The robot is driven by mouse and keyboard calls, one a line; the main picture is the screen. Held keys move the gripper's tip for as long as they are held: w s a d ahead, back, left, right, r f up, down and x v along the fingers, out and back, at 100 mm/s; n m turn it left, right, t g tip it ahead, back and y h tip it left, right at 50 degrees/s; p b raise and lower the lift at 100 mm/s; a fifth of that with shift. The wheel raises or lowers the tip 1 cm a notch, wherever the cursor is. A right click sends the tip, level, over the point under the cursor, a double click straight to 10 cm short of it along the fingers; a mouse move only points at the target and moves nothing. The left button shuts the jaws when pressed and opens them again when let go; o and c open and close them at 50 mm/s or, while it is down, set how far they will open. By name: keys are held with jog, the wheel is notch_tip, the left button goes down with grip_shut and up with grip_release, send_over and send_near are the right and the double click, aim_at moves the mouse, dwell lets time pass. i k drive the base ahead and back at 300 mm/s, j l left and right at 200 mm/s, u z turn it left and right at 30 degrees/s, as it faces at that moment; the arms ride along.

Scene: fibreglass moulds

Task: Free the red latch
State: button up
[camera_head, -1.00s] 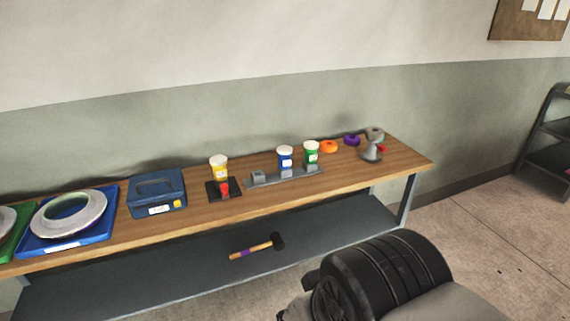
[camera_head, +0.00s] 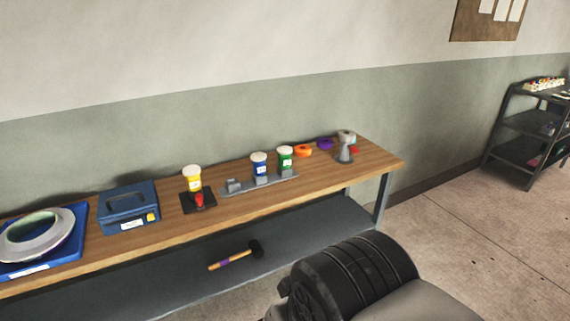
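Two red parts show on the wooden bench, and I cannot tell which one is the latch. One red part (camera_head: 200,200) stands upright at the front of a black plate (camera_head: 187,207), just before a yellow jar (camera_head: 192,180) with a white lid. The other, a small red part (camera_head: 354,150), sits at the right side of a grey stand (camera_head: 345,146) near the bench's right end. Both are too small to read in detail. My dark arm link fills the lower right, well apart from both. My gripper's fingers do not show.
The wooden bench (camera_head: 290,189) also holds a blue box (camera_head: 129,207), a grey rack (camera_head: 233,188), a blue jar (camera_head: 259,168), a green jar (camera_head: 285,158), and orange and purple rings. A mallet (camera_head: 236,256) lies on the lower shelf. Floor is open toward a dark shelf unit (camera_head: 525,130).

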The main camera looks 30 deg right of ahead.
aim_at(198, 198)
jog(key=i+l+u, duration=0.1)
jog(key=i+u, duration=0.25)
jog(key=i, duration=0.15)
jog(key=i+l+u, duration=0.35)
jog(key=i, duration=0.15)
jog(key=i+l+u, duration=0.35)
jog(key=i+j, duration=0.05)
jog(key=i, duration=0.05)
